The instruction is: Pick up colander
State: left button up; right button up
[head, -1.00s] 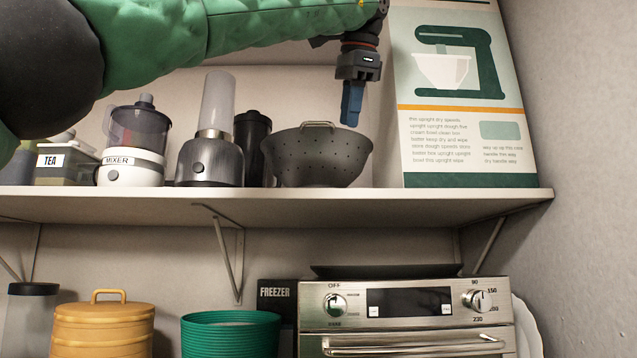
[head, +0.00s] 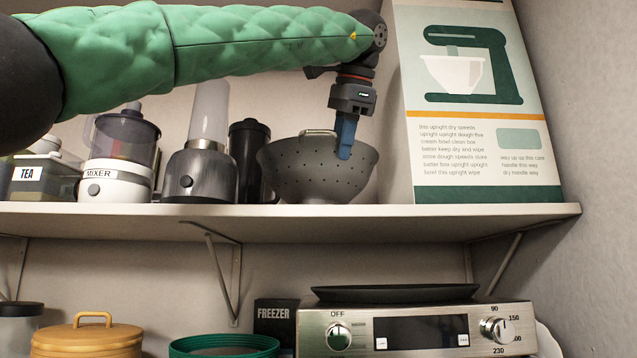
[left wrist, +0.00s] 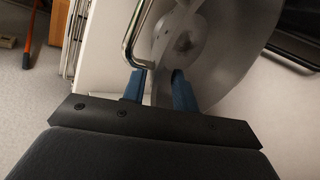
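The dark grey colander (head: 310,172), dotted with small holes, stands on the shelf, with a metal loop handle on its rim. My left gripper (head: 345,153) points down at its right side, and the visible blue finger overlaps the rim and upper wall. In the left wrist view the colander (left wrist: 228,55) fills the upper right, with its loop handle (left wrist: 128,40) beside the left finger. The two blue fingers of the left gripper (left wrist: 158,74) are apart there, around or close to the rim; whether they touch it is unclear. My right gripper is not in view.
A tall mixer box (head: 478,110) stands close on the right. A dark cylinder (head: 250,150), a blender (head: 203,172) and a white mixer (head: 118,172) stand on the left. The shelf (head: 400,220) has an oven (head: 420,325) below it.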

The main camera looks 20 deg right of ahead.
aim_at(318, 190)
pick_arm(q)
jog(key=shift+w+a+f+p, duration=0.2)
jog(key=shift+w+f+p, duration=0.1)
jog(key=shift+f, duration=0.15)
jog(key=shift+w+a+f+p, duration=0.15)
jog(key=shift+w+f+p, duration=0.15)
jog(key=shift+f, duration=0.15)
jog(key=shift+w+d+f, duration=0.2)
jog(key=shift+f, duration=0.1)
jog(key=shift+s+r, duration=0.1)
jog(key=shift+s, duration=0.05)
grip_shut()
